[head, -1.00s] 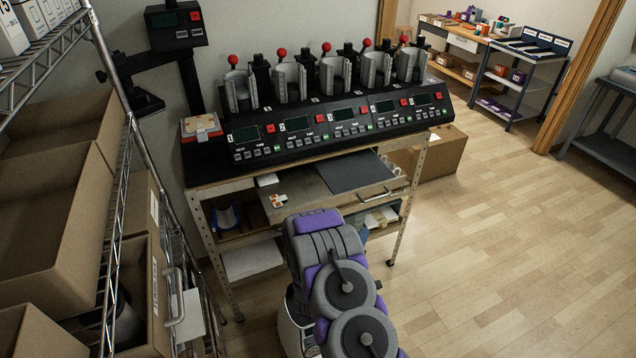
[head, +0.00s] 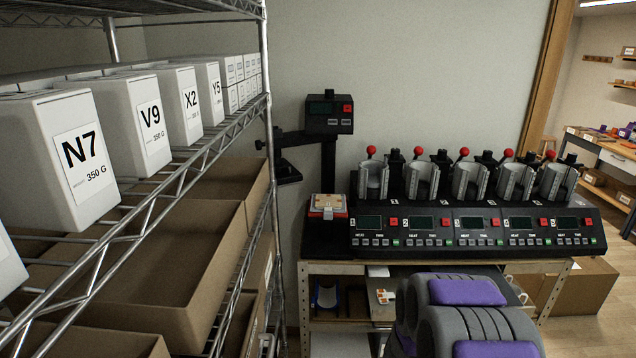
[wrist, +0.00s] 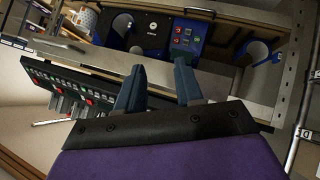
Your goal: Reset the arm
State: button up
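My arm shows in the head view as grey and purple links at the bottom right, in front of the press bench. My gripper is hidden in the head view. In the wrist view my gripper (wrist: 158,88) shows two blue-grey fingers standing apart, with nothing between them. The mug press (head: 475,225) is a long black machine with several clamps, red-knobbed levers and numbered panels, and it stands on the bench. The press also shows tilted at the left of the wrist view (wrist: 75,92).
A wire rack (head: 180,172) on the left holds white boxes labelled N7 (head: 75,150), V9, X2 and Y5. Open cardboard cartons (head: 170,255) sit below. A black stand with a small panel (head: 330,115) is left of the press. A cardboard box (head: 585,287) stands right of the bench.

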jog(key=s+a+r+g+y, duration=0.5)
jog(key=s+a+r, duration=0.6)
jog(key=s+a, duration=0.3)
jog(key=s+d+r+g, duration=0.1)
jog(key=s+r+g, duration=0.2)
jog(key=s, duration=1)
jog(key=s+d+r+m+g, duration=0.1)
jog(key=s+r, duration=0.3)
jog(key=s, duration=1)
jog(key=shift+d+r+g, duration=0.3)
jog(key=shift+r+g, duration=0.1)
jog(key=shift+g, duration=0.5)
